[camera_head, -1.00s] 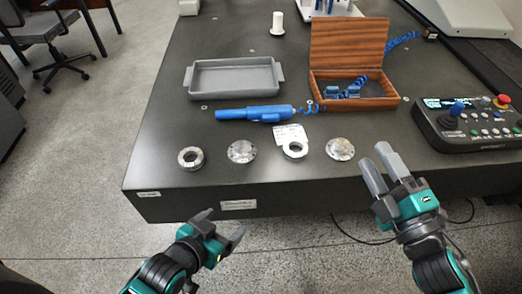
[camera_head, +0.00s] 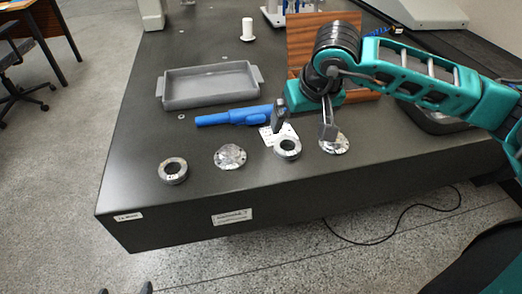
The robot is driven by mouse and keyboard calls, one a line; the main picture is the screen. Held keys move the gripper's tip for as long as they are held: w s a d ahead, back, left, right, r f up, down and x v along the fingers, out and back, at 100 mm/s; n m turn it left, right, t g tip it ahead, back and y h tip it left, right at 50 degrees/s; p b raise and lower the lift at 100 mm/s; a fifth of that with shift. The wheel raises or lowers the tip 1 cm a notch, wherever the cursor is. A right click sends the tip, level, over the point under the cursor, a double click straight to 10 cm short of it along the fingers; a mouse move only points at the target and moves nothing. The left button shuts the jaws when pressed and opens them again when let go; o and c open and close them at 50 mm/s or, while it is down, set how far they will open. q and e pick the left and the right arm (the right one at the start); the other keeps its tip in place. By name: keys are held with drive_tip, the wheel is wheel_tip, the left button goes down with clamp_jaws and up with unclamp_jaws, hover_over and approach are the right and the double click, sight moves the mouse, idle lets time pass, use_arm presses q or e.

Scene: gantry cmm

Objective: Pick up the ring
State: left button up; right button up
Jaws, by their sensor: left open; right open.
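Two metal rings lie on the dark table: a left ring (camera_head: 163,174) near the front left, and a right ring (camera_head: 287,155) between two flat metal discs, the left disc (camera_head: 230,157) and the right disc (camera_head: 338,147). My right gripper (camera_head: 303,124) is open and empty, pointing down above the table just behind the right ring and right disc. One fingertip is close to the right ring and the other overlaps the right disc in view; contact cannot be told. Only the fingertips of my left gripper (camera_head: 126,290) show at the bottom edge, apart and empty, away from the table.
A grey tray (camera_head: 163,88) and a blue tool (camera_head: 225,118) lie behind the rings. A white label (camera_head: 268,138) lies by the right ring. My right arm partly hides the wooden box (camera_head: 300,35) and the control panel (camera_head: 425,122).

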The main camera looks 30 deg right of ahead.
drive_tip(key=b, duration=0.1)
approach(285, 148)
drive_tip(key=shift+s+f, duration=0.2)
drive_tip(key=shift+b+x, duration=0.7)
drive_tip(key=shift+x, duration=2.3)
drive_tip(key=shift+w+r, duration=0.1)
drive_tip(key=shift+w, duration=0.05)
drive_tip(key=shift+c, duration=0.3)
drive_tip(key=c, duration=1.3)
